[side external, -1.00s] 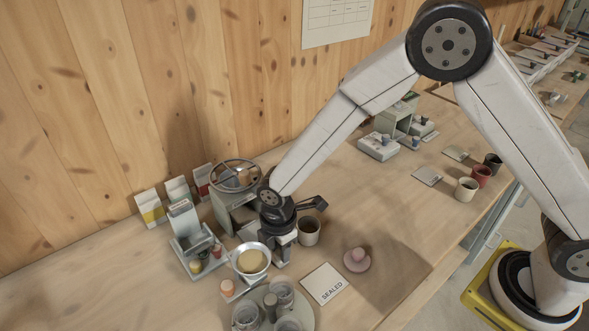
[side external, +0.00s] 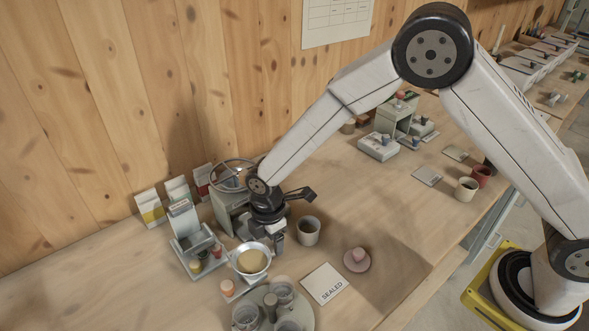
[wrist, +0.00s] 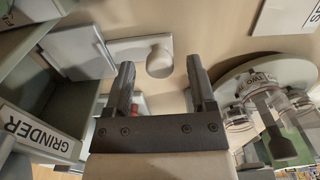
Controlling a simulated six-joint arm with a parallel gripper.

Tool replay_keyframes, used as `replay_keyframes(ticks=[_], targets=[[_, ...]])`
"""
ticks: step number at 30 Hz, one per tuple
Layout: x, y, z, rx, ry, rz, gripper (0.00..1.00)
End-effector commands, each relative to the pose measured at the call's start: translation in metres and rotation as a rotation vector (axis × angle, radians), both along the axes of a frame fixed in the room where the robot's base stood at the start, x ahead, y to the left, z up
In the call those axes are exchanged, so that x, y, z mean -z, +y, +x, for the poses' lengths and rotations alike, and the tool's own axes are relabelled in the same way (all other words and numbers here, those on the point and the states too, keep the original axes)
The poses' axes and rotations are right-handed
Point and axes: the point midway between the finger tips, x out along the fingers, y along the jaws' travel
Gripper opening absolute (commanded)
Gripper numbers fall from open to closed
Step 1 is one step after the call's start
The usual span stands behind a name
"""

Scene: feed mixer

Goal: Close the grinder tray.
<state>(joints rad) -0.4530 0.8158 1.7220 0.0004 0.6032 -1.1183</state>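The grinder is a pale grey-green housing (side external: 228,208) against the wall side, partly hidden behind my wrist. Its "GRINDER" label (wrist: 36,131) shows at the left of the wrist view. Beside the housing is a grey tray (wrist: 78,52), apparently pulled out, with a pale front strip carrying a round knob (wrist: 158,62). My gripper (wrist: 160,72) has its two dark fingers spread, with the knob in view between their tips. I cannot tell whether either finger touches it. In the side view my gripper (side external: 278,243) is low in front of the grinder and hides most of the tray.
A grey cup (side external: 308,230) stands just right of my gripper. A bowl of tan material (side external: 251,261) is close in front. A round turntable with jars (side external: 270,308) and a "SEALED" card (side external: 325,283) lie nearer the camera. A knobbed disc (side external: 357,260) sits to the right.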

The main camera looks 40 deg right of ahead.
Motion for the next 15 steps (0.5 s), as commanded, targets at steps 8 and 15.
replay_keyframes(ticks=[8, 15], targets=[[-0.007, 0.000, 0.000, 0.000, -0.001, 0.000, 0.72], [-0.029, 0.000, 0.000, 0.000, -0.003, 0.001, 0.72]])
